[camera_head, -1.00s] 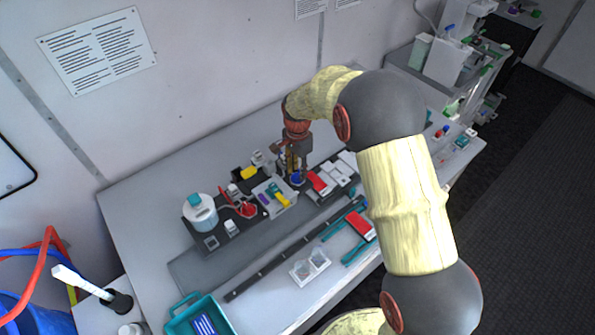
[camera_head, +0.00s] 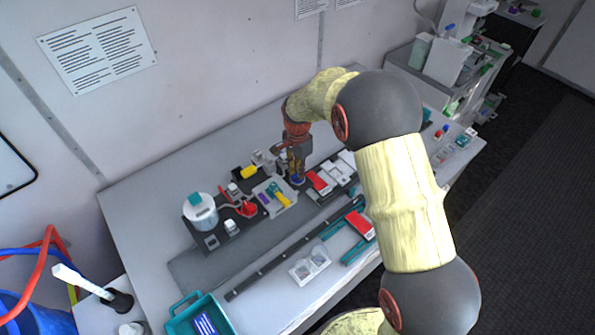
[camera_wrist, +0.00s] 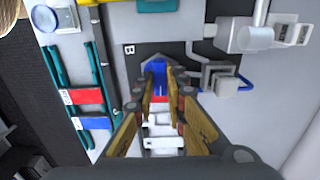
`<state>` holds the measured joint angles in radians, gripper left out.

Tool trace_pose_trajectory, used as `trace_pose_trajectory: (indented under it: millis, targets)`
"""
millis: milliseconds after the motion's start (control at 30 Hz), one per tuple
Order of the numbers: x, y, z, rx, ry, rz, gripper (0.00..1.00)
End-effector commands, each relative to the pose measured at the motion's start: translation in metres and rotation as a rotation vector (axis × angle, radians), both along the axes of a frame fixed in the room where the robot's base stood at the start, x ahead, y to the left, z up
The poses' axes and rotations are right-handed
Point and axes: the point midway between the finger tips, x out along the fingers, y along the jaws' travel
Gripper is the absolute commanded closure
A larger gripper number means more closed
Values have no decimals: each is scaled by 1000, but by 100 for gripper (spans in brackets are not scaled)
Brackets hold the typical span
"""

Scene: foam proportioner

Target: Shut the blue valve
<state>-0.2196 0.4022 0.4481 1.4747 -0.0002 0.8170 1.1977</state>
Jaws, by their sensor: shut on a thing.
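The blue valve (camera_head: 297,181) sits on the dark base at the right end of the rig on the table. In the camera_head view only a little blue shows below my gripper (camera_head: 297,170), which covers the rest. In the camera_wrist view the blue valve (camera_wrist: 157,66) lies between the two tan fingertips of my gripper (camera_wrist: 159,78). The fingers are close together and shut on its blue handle from both sides. The fingers partly hide the handle, so its exact angle is hard to tell.
A red valve (camera_head: 247,209), a white tank (camera_head: 200,211) and a grey panel with a yellow handle (camera_head: 281,198) stand left of my gripper. A clear cup tray (camera_head: 310,265) sits in front.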

Motion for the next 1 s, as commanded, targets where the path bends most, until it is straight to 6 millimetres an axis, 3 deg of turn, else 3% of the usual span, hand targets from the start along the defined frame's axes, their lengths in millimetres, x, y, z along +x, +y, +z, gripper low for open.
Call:
trace_pose_trajectory:
  millis: [567,1000]
  targets:
    - [0,0,0,1,-1,72,100]
    - [1,0,-1,1,-2,431,100]
